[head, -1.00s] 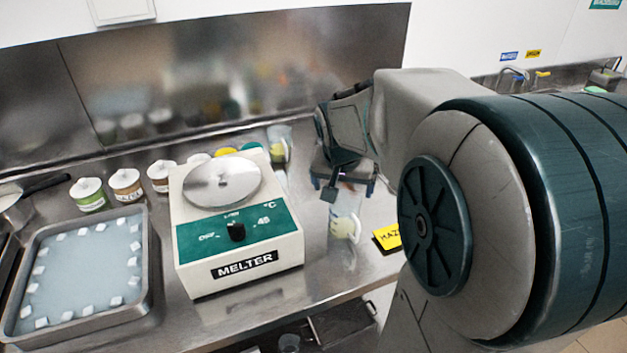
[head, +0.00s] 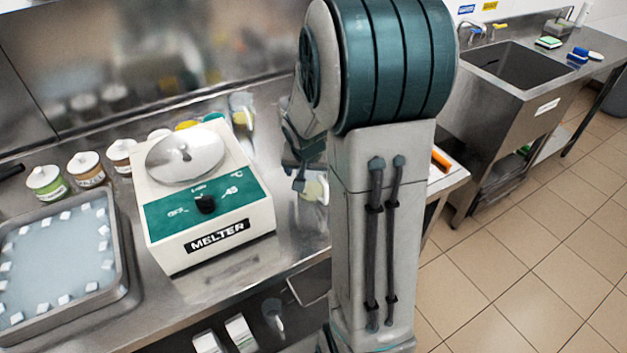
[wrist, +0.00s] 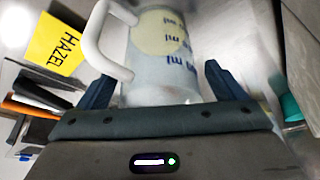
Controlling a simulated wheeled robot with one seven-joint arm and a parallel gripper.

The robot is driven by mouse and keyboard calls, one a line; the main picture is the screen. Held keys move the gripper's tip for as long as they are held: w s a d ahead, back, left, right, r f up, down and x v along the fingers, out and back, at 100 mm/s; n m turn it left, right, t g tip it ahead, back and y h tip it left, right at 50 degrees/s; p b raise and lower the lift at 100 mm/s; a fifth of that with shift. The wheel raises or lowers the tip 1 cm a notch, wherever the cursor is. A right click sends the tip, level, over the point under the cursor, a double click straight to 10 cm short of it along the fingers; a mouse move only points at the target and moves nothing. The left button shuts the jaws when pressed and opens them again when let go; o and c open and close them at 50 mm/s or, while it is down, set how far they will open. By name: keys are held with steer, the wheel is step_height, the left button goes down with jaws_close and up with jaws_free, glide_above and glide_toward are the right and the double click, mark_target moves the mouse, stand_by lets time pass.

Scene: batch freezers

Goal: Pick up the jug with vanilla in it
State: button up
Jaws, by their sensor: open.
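A clear measuring jug (wrist: 160,60) with blue "ml" marks, a white handle and a pale yellow patch fills the middle of the wrist view. In the head view this jug (head: 315,189) is partly hidden by my arm. My gripper (wrist: 158,88) is open, its two fingers on either side of the jug's near part; I cannot tell whether they touch it. My gripper (head: 299,178) also shows in the head view beside the jug. A second jug (head: 241,108) with yellow in it stands at the back of the counter. No vanilla label is readable.
A yellow HAZEL card (wrist: 54,42) lies left of the jug in the wrist view, near dark and orange handles (wrist: 35,95). The melter (head: 205,210) stands left of my arm. Lidded tubs (head: 86,168) and a tray (head: 125,265) are farther left.

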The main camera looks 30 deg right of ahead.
steer(key=shift+w+d+f, duration=0.15)
steer(key=shift+w+f, duration=0.05)
steer(key=shift+f, duration=0.45)
steer(key=c, duration=1.1)
